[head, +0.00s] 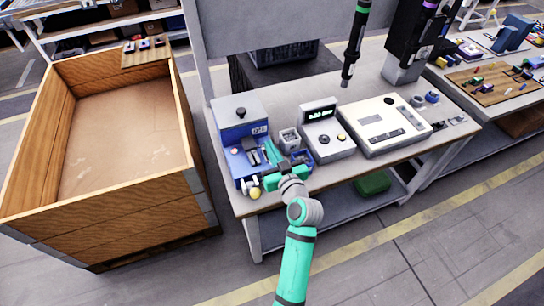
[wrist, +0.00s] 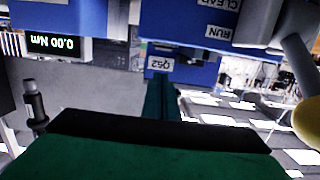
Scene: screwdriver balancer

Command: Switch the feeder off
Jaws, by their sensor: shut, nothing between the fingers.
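The feeder (head: 230,109) is a grey and blue unit at the left end of the bench, with a dark knob on top. In the wrist view its blue front (wrist: 185,25) appears upside down, with a "QS2" label (wrist: 160,64) and labels reading "CLEAR" and "RUN" (wrist: 218,31). A grey lever with a yellow ball (wrist: 308,122) is at the right; the ball also shows in the head view (head: 255,193). My gripper (head: 271,152) is over the feeder's front part, shut and empty. Its green fingers (wrist: 161,88) point toward the "QS2" label; contact cannot be told.
A small grey unit with a green display (head: 318,115) and a large white unit (head: 385,124) stand to the right. A small blue bin (head: 302,159) is close to my gripper. A dark tool (head: 355,45) hangs above the bench. A wooden crate (head: 125,215) stands left.

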